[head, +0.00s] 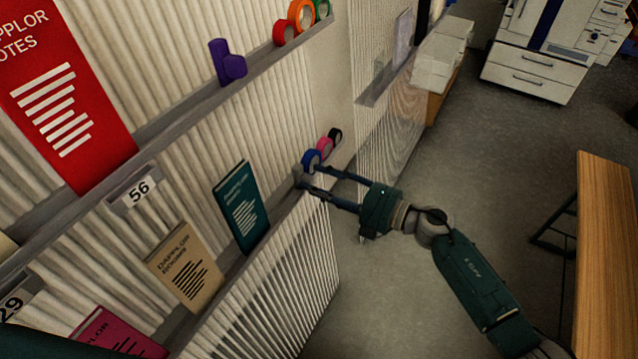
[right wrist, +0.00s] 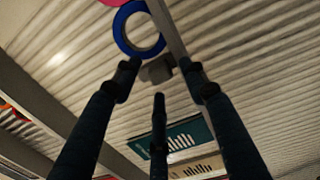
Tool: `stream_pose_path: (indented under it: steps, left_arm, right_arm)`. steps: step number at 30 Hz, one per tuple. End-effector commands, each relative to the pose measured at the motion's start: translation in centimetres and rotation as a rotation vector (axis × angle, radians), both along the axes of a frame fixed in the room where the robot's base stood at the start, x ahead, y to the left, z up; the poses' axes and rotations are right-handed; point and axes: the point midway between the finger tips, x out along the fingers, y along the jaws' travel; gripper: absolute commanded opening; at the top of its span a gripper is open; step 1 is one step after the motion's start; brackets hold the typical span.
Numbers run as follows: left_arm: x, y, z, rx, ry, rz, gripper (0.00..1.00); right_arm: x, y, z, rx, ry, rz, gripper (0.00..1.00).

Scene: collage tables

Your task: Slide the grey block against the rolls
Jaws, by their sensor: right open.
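The grey block (right wrist: 157,70) shows in the right wrist view as a small dull piece between my fingertips, close beside the blue roll (right wrist: 120,32). I cannot tell whether block and roll touch, or whether a finger touches the block. In the head view I cannot make out the block clearly near the fingertips. The blue roll (head: 311,160), magenta roll (head: 325,147) and black roll (head: 335,135) stand in a row on the lower ledge. My right gripper (head: 306,177) is open, its fingers reaching to the ledge by the blue roll. My left gripper is not in view.
A teal book (head: 241,207) and a tan book (head: 185,266) lean on the same ledge, left of the gripper. The upper ledge holds a purple object (head: 228,62) and red, orange and green rolls. A wooden table (head: 608,250) stands right; the floor between is clear.

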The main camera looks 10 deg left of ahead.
Motion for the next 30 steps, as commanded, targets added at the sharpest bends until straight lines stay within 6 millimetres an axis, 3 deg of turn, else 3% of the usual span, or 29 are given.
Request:
stream_pose_path:
  steps: [5, 18, 24, 30]
  left_arm:
    - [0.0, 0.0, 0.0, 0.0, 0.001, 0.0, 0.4]
    - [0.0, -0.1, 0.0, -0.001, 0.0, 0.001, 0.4]
    - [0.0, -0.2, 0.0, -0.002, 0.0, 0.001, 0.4]
    - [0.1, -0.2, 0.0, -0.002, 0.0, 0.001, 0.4]
  right_arm:
    - [-0.6, -1.6, -0.1, -0.003, 0.001, -0.001, 0.43]
    - [-3.9, -9.5, 0.8, -0.002, 0.0, -0.001, 0.43]
    - [-4.5, -10.9, 1.1, 0.0, -0.001, 0.001, 0.43]
    - [-4.5, -11.0, 1.1, 0.001, -0.001, 0.001, 0.43]
